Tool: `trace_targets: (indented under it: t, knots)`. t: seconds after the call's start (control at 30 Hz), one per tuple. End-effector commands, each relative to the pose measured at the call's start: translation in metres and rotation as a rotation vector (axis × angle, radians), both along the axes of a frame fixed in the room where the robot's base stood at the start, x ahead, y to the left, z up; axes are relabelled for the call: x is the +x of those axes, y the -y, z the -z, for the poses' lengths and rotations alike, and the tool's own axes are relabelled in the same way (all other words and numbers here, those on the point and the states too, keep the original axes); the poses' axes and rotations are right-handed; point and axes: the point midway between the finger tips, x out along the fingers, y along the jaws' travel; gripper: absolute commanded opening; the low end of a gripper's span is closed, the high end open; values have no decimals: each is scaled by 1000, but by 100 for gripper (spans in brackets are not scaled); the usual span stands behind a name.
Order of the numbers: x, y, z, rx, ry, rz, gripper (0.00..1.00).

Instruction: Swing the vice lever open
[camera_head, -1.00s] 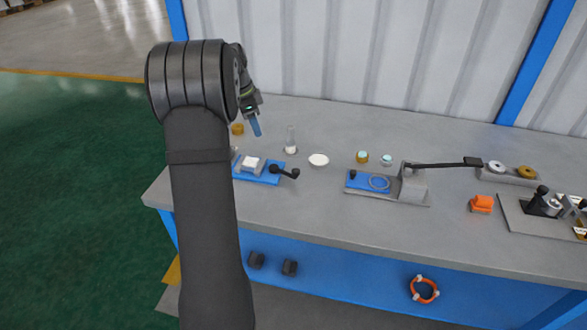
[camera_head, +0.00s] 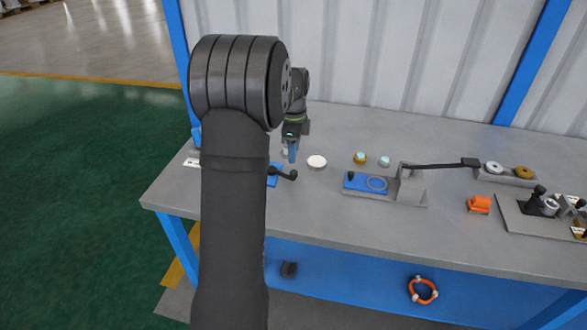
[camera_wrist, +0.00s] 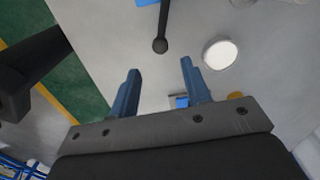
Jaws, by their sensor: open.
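The vice has a blue base (camera_head: 273,177), mostly hidden behind my arm in the head view; a corner of blue (camera_wrist: 147,2) shows at the top of the wrist view. Its black lever (camera_head: 284,174) points right and ends in a round knob. In the wrist view the lever (camera_wrist: 163,22) runs down from the top edge, its knob (camera_wrist: 160,46) just beyond the gap between my fingertips. My gripper (camera_head: 291,152) is open and empty, with blue fingers (camera_wrist: 160,70) spread apart. It appears above the bench near the lever, not visibly touching it.
A white round dish (camera_head: 317,161) lies right of the lever. Two small round pieces (camera_head: 360,158) (camera_head: 384,160) stand beyond it. A fixture with a long black handle (camera_head: 440,166) and an orange block (camera_head: 479,204) are further right. Bare bench lies in front.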

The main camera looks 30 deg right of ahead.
Motion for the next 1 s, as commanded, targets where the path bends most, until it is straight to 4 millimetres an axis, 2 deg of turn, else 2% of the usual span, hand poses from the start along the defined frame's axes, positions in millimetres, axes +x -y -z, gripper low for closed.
trace_targets:
  t: [0.1,0.33,0.5,0.8,1.0]
  knots:
    - [-1,-1,27,3,-3,0,44]
    - [0,0,63,1,-1,-1,44]
    - [0,0,75,0,0,-1,44]
    - [0,0,77,-1,1,-1,44]
    - [0,0,76,-1,1,-1,4]
